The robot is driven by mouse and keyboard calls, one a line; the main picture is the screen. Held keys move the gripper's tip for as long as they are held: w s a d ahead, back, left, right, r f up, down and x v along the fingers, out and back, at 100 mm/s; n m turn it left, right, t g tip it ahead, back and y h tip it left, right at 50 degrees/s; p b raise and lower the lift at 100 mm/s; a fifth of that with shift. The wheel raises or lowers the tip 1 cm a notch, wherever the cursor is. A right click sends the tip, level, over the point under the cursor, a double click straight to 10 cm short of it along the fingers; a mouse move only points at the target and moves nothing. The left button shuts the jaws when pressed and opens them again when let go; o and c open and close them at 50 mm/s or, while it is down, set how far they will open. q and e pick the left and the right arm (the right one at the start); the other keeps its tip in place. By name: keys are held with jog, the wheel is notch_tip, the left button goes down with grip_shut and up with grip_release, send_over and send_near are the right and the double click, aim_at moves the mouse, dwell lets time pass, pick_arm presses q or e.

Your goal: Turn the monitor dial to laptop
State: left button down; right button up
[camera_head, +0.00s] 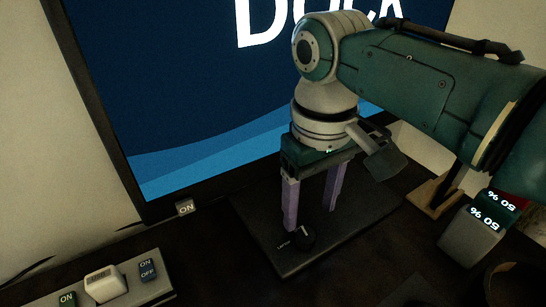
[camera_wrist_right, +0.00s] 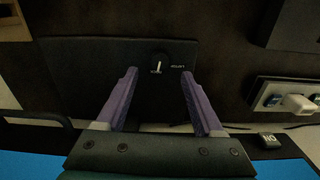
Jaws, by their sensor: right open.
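The dial (camera_head: 304,238) is a round black knob with a white pointer line on a flat black panel (camera_head: 355,230) below the monitor. A small white label, apparently "laptop", lies left of it in the head view. In the wrist view the dial (camera_wrist_right: 158,61) has its line upright, the label to its right and another small mark below it. My right gripper (camera_head: 310,218) is open, its purple fingers pointing down at the panel. In the wrist view the dial shows between the fingertips (camera_wrist_right: 159,73), with gaps on both sides; contact cannot be told. My left gripper is not in view.
The large monitor (camera_head: 200,120) stands behind with a blue picture. A switch strip (camera_head: 110,285) lies at the lower left and a small ON button (camera_head: 185,208) by the monitor's corner. A grey digital clock (camera_head: 475,235) stands at the right.

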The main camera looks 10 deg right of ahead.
aim_at(307, 235)
pick_arm(q)
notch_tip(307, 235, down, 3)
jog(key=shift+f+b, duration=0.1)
jog(key=shift+b, duration=1.05)
pick_arm(e)
notch_tip(307, 235, down, 6)
jog(key=shift+r, duration=0.1)
grip_shut()
